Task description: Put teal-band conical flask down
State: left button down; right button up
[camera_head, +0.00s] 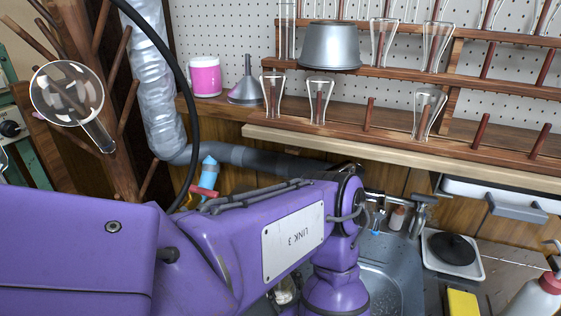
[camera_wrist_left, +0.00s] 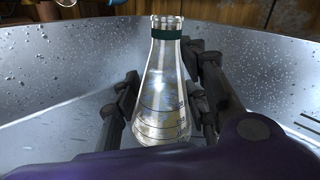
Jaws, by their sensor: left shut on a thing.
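The teal-band conical flask (camera_wrist_left: 163,95) stands upright in the left wrist view, clear glass with dark graduation lines and a dark teal band at its neck. My left gripper (camera_wrist_left: 160,112) has a finger on each side of the flask's body and is shut on it. The flask is inside the metal sink basin (camera_wrist_left: 60,65), whose wet walls rise around it. Its base is partly hidden, so I cannot tell whether it touches the sink floor. In the head view my purple arm hides the left gripper. My right gripper is not in view.
In the head view, the sink (camera_head: 385,285) lies beyond my arm, with a faucet (camera_head: 400,198) behind it. A hot plate (camera_head: 453,254), a yellow sponge (camera_head: 463,303) and a bottle (camera_head: 535,298) are at right. Wooden racks (camera_head: 490,85) with glassware line the back wall.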

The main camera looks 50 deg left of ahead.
aim_at(283, 291)
pick_arm(q)
notch_tip(283, 291, down, 3)
jog(key=shift+r+b, duration=0.1)
jog(key=shift+b, duration=0.2)
jog(key=shift+d, duration=0.1)
jog(key=c, duration=1)
grip_release()
jog(key=shift+d+r, duration=0.1)
jog(key=v, duration=0.7)
jog(key=shift+s+d, duration=0.1)
jog(key=shift+d, duration=0.05)
jog(key=shift+p, duration=0.3)
